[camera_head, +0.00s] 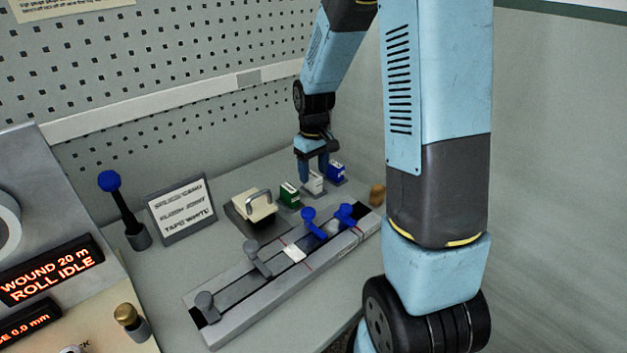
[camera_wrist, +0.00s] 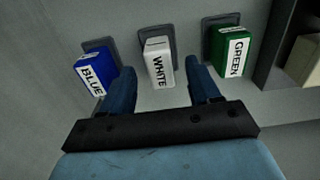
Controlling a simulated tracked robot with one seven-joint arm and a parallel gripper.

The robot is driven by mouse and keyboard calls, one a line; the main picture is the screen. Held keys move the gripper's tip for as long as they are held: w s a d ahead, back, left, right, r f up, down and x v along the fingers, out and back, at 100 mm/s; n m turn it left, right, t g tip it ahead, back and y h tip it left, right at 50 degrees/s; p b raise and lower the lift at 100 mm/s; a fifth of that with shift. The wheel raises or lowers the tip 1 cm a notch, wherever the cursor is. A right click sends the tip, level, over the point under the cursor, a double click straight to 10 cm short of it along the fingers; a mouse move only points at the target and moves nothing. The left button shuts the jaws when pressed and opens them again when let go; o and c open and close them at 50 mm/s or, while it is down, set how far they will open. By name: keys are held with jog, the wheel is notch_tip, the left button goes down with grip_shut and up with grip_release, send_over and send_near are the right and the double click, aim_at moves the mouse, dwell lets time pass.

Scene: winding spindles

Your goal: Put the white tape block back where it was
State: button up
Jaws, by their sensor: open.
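The white tape block (camera_head: 314,183) stands in the middle of a row, between the green block (camera_head: 289,195) and the blue block (camera_head: 336,171). In the wrist view the white block (camera_wrist: 159,64) carries a "WHITE" label and sits upright on a dark grey pad (camera_wrist: 157,33). My gripper (camera_head: 313,178) is over the row. In the wrist view its two blue fingers (camera_wrist: 160,88) are spread, one to each side of the white block's near end, with visible gaps. The blue block (camera_wrist: 96,74) and green block (camera_wrist: 231,52) sit on their own pads.
A long grey rail fixture (camera_head: 290,262) with blue and grey knobs lies in front of the row. A sign (camera_head: 181,209) and a blue-knobbed lever (camera_head: 121,205) are farther left. A display reads "ROLL IDLE".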

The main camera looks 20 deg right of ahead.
aim_at(314, 176)
jog(key=s+r+m+t, duration=0.1)
jog(key=s+r+t, duration=0.1)
jog(key=s+r, duration=0.6)
jog(key=s+r+m+t, duration=0.1)
jog(key=s+r, duration=0.3)
jog(key=r, duration=0.8)
jog(key=s+r+m+t, duration=0.2)
jog(key=s+r, duration=0.1)
jog(key=s, duration=0.9)
jog(key=shift+r+m+t, duration=0.3)
